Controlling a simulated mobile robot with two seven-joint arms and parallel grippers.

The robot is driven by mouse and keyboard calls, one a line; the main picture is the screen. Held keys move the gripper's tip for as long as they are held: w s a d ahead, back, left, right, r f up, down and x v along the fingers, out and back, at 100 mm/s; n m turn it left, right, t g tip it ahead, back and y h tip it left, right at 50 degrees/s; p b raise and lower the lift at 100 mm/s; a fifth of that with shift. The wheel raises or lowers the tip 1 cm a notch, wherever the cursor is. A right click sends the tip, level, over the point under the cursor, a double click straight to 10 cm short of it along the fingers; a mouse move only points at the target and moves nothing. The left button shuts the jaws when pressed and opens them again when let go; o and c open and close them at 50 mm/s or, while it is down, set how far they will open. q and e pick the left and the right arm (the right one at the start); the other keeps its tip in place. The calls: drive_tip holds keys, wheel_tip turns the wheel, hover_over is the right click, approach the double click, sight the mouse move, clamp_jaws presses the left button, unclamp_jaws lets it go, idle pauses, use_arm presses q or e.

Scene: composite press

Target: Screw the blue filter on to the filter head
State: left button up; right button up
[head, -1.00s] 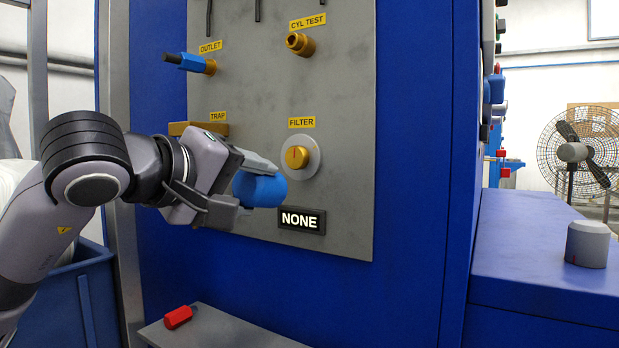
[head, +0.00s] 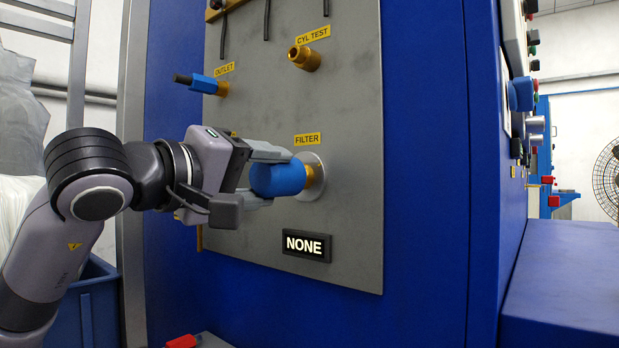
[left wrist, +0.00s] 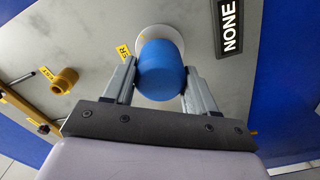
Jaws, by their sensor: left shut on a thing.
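The blue filter (head: 277,178) is a short rounded cylinder held sideways between the fingers of my left gripper (head: 272,177). In the left wrist view the blue filter (left wrist: 161,70) sits between both fingers, in front of the round pale plate. The brass filter head (head: 317,176) sticks out of the pale round plate under the FILTER label. The filter's far end is at the head in the head view. I cannot tell whether they touch or are apart. The display (head: 306,245) below reads NONE. My right gripper is not in view.
The grey panel (head: 350,120) carries the brass CYL TEST fitting (head: 305,57) above and the OUTLET fitting (head: 201,83) with a blue piece at upper left. A red part (head: 183,341) lies on a ledge at the bottom. A blue bin (head: 92,310) stands at lower left.

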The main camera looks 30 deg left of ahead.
use_arm(q)
drive_tip(key=shift+w+d+p, duration=0.15)
drive_tip(key=shift+w+p, duration=0.25)
drive_tip(key=shift+w, duration=0.8)
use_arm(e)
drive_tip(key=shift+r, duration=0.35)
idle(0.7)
